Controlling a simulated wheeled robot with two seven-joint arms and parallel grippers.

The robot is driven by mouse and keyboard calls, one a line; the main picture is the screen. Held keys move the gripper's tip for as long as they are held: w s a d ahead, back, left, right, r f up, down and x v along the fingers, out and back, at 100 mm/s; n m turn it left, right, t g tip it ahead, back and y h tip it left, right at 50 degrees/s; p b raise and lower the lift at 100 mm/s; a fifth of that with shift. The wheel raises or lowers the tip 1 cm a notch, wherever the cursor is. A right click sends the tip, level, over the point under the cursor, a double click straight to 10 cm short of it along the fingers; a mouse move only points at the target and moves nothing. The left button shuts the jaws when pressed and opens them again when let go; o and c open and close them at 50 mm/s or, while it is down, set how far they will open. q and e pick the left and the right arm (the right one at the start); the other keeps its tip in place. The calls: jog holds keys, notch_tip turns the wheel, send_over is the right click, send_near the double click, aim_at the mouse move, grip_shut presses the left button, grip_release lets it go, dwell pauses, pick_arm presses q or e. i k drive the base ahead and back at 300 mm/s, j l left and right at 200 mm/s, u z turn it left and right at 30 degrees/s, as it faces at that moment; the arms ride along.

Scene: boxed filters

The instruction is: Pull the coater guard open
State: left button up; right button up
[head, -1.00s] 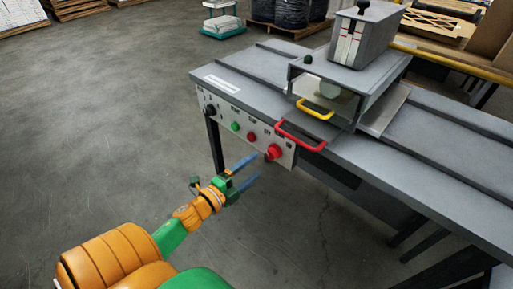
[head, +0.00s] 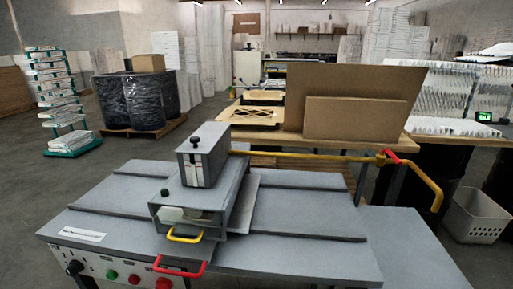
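The grey coater (head: 222,200) stands on a long grey bench (head: 300,255) in the lower middle of the head view. A clear panel (head: 176,215), seemingly the guard, covers its front opening and looks shut. A yellow handle (head: 185,239) sits at the panel's lower edge. A red handle (head: 178,272) sticks out below it from the bench's front edge. A grey box with a black knob (head: 203,155) sits on top of the coater. Neither of my grippers is in view.
A control panel with a red button (head: 163,284) and a green button (head: 112,274) is on the bench front. A yellow pipe (head: 300,155) runs behind the coater to the right. A grey basket (head: 477,217) stands far right. Open floor lies to the left.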

aim_at(170, 238)
jog(key=i+j, duration=0.1)
jog(key=j, duration=0.75)
jog(key=i+j+z, duration=0.1)
jog(key=j, duration=0.35)
